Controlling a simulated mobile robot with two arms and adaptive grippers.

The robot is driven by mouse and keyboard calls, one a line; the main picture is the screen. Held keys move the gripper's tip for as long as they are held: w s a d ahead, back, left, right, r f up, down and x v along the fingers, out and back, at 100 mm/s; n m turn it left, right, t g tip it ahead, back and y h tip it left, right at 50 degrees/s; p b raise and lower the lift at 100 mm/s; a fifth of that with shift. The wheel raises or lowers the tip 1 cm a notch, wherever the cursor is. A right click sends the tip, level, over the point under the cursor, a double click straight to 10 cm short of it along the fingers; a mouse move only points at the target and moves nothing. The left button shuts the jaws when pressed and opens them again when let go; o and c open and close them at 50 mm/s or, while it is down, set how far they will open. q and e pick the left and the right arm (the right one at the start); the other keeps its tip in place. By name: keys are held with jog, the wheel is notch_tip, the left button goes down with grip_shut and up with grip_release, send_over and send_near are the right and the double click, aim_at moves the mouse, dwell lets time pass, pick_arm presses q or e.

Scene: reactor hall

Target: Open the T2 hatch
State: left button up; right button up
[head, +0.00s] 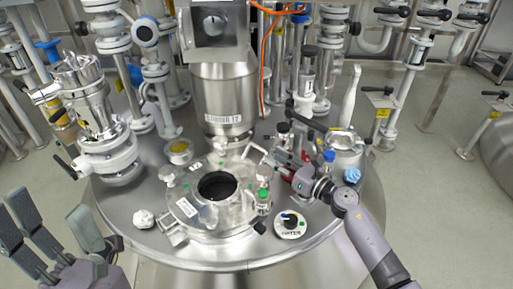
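The T2 hatch (236,216) is a round metal fitting on top of the reactor, in the middle of the head view. Its centre is a dark circle; I cannot tell whether this is glass or an opening. A bent metal handle (258,152) rises at its back right. My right gripper (285,150) is just right of the hatch, near this handle. Its fingers are small and partly hidden among fittings, so contact and finger opening are unclear. My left gripper (62,225) is at the lower left, fingers spread and empty, away from the hatch.
The stirrer (222,95), with a T2 label, stands behind the hatch. A metal valve assembly (105,145) stands left. A round dial (290,223) and crumpled white item (143,218) lie on the reactor top. Pipes crowd the back; floor shows at right.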

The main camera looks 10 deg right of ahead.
aim_at(253, 143)
jog(key=b+x, duration=0.1)
jog(key=x, duration=0.7)
jog(key=shift+w+a+b, duration=0.15)
jog(key=shift+b, duration=0.15)
jog(key=c, duration=0.7)
grip_shut()
jog(key=shift+d, duration=0.2)
